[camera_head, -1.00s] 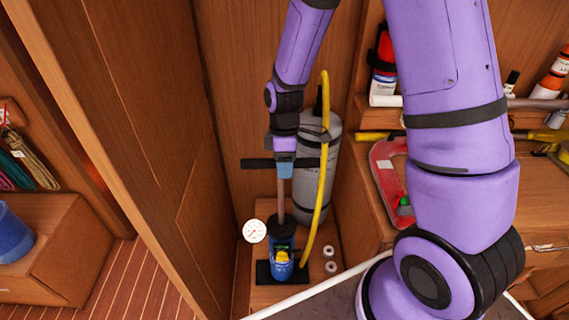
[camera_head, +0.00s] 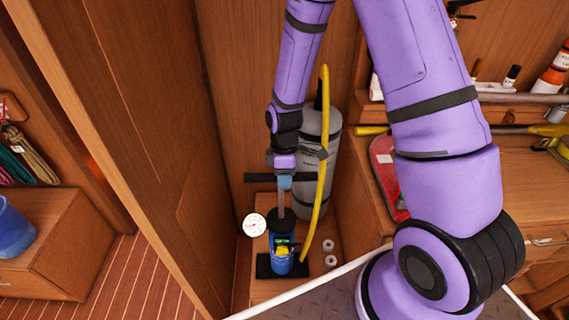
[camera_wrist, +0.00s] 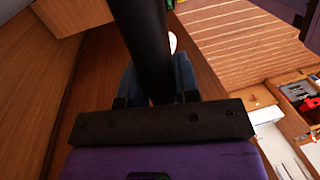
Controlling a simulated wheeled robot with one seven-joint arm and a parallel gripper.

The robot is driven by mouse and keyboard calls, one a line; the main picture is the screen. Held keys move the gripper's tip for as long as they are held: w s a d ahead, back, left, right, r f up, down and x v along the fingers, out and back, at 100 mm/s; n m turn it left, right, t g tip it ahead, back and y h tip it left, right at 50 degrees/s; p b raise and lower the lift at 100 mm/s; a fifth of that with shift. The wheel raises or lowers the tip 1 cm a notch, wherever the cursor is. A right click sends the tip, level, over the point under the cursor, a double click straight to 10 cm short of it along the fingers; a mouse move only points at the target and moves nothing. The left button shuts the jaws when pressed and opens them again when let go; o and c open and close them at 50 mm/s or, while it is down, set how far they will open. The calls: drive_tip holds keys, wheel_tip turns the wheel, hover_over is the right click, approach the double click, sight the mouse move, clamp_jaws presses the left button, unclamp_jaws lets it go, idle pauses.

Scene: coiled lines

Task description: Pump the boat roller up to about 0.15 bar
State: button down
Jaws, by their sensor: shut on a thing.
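The pump (camera_head: 281,258) has a blue body on a black foot, standing upright on a low wooden ledge. Its grey rod (camera_head: 281,207) rises from the top to a black crossbar handle (camera_head: 257,178). My gripper (camera_head: 284,182) is shut on this handle above the body; the handle's dark bar (camera_wrist: 143,40) also runs between the fingers in the wrist view. The grey boat roller (camera_head: 309,180) stands upright behind. A yellow hose (camera_head: 322,150) runs up from near the pump beside it. The white round gauge (camera_head: 254,225) is left of the pump; its reading is too small to tell.
A wooden panel (camera_head: 120,130) stands close on the left. Two small pale rings (camera_head: 329,252) lie right of the pump. A workbench with a red-framed tool (camera_head: 384,165) is at right, partly behind my arm. Coiled lines (camera_head: 30,155) hang at far left.

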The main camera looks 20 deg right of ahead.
approach(285, 219)
drive_tip(key=f, duration=0.3)
drive_tip(key=s+f, duration=0.1)
drive_tip(key=f, duration=0.1)
drive_tip(key=shift+a+f, duration=0.1)
drive_tip(key=shift+a, duration=0.1)
drive_tip(key=c, duration=0.8)
unclamp_jaws()
drive_tip(key=shift+w, duration=0.1)
drive_tip(key=shift+c, duration=0.2)
wheel_tip(285, 219, up, 10)
drive_tip(key=w, duration=0.2)
drive_tip(key=shift+d+r, duration=0.25)
drive_tip(key=shift+d, duration=0.15)
